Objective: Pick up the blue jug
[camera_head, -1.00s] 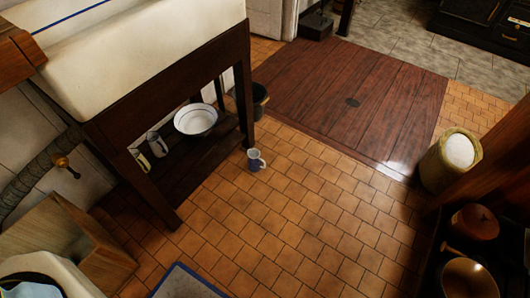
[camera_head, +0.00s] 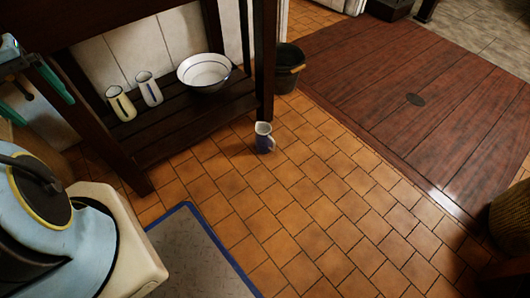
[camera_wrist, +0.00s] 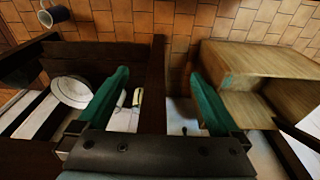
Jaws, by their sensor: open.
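The blue jug (camera_head: 265,139) stands upright on the orange tile floor, in front of the low dark shelf. It has a pale upper part, a blue lower part and a handle on its right side. In the wrist view it shows small at the top left (camera_wrist: 55,15). My gripper (camera_head: 38,98) is at the left edge of the head view, well away from the jug. In the wrist view its green fingers are spread apart and empty (camera_wrist: 160,76).
The low dark shelf (camera_head: 205,122) holds a white basin (camera_head: 204,73) and two pitchers (camera_head: 121,104) (camera_head: 149,89). A dark bucket (camera_head: 288,70) stands behind the jug. A blue-edged grey mat (camera_head: 195,262) lies at front. Open tiles surround the jug's front and right.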

